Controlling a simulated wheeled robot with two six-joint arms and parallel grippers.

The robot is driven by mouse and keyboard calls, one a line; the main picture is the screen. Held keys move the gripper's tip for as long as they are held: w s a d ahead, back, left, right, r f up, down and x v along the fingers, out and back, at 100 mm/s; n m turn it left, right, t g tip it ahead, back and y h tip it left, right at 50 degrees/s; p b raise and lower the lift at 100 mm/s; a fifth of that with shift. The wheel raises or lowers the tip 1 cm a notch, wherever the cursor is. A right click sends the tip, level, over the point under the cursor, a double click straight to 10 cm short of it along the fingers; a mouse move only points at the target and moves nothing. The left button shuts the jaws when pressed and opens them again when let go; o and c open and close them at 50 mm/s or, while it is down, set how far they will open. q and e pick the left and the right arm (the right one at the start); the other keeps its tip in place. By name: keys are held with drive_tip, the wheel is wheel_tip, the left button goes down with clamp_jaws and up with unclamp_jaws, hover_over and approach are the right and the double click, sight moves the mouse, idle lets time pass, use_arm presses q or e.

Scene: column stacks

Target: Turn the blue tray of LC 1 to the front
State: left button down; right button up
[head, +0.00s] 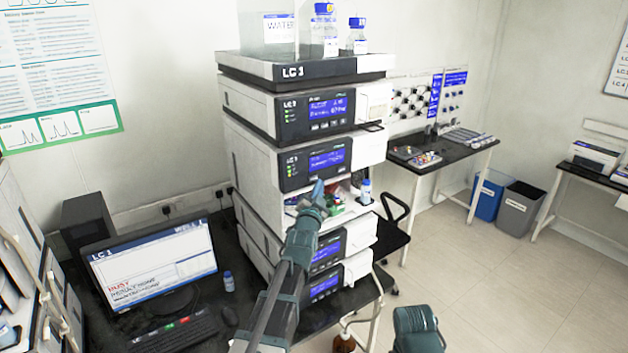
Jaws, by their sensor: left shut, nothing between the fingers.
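The LC 1 stack (290,72) stands on the dark bench, its name on the top module. Its open bay, below the second display module, holds small red and green pieces (337,207) on a pale surface. I cannot make out the blue tray clearly there; my left gripper and arm hide the left part of the bay. My left gripper (318,189) is shut and empty at the bay's front opening. A teal part of my right arm shows at the bottom right; its fingers are not in view.
A small blue-capped bottle (365,192) stands at the bay's right side. Bottles (324,35) stand on top of the stack. A monitor (150,265) and keyboard (172,333) are to the left. The floor (500,275) to the right is clear.

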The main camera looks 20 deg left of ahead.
use_arm(q)
drive_tip(key=s+d, duration=0.1)
drive_tip(key=d, duration=0.1)
drive_tip(key=s+d, duration=0.2)
idle(0.5)
idle(5.1)
drive_tip(key=s+d+f+g+h+b, duration=0.2)
drive_tip(key=s+d+f+g, duration=0.15)
drive_tip(key=d+f, duration=0.4)
drive_tip(key=s+d+f+m+g+h+b, duration=0.1)
drive_tip(key=s+d+f+g+h+b, duration=0.25)
drive_tip(key=f, duration=0.65)
drive_tip(key=s+d+f+g+b, duration=0.2)
drive_tip(key=s+d+f+g, duration=0.1)
drive_tip(key=s+d+f, duration=0.4)
drive_tip(key=s+a+f+n+g+y+b, duration=0.1)
drive_tip(key=s+f+g, duration=0.4)
drive_tip(key=s, duration=0.5)
drive_tip(key=s+a+f+n+g+y+b, duration=0.1)
drive_tip(key=s+f+n+g+y+b, duration=0.1)
drive_tip(key=s+f, duration=0.6)
drive_tip(key=s+g+y+b, duration=0.1)
drive_tip(key=s+g+b, duration=0.1)
drive_tip(key=shift+g, duration=0.4)
